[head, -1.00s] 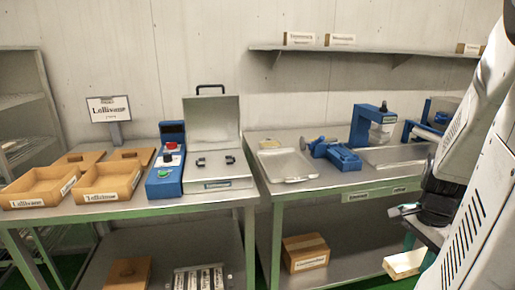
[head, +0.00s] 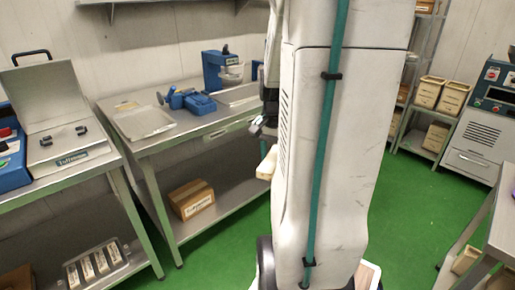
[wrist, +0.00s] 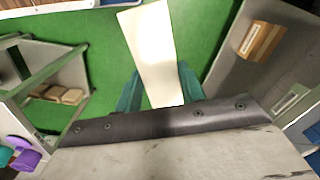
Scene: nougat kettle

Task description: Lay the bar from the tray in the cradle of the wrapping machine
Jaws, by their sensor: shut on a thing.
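My gripper (wrist: 159,78) is shut on a long cream bar (wrist: 151,40), with a teal finger on each side, in the wrist view. The bar sticks out past the fingers above the green floor. A steel machine with a raised lid and two black clips (head: 66,140) stands at the left; I cannot tell if these form the cradle.
Blue devices (head: 190,101) stand on the middle table. A carton (head: 191,198) and a rack of several bars (head: 95,262) are on low shelves. Cream bins (head: 430,92) and a grey machine (head: 480,125) stand at the right. Green floor (head: 410,205) is open between.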

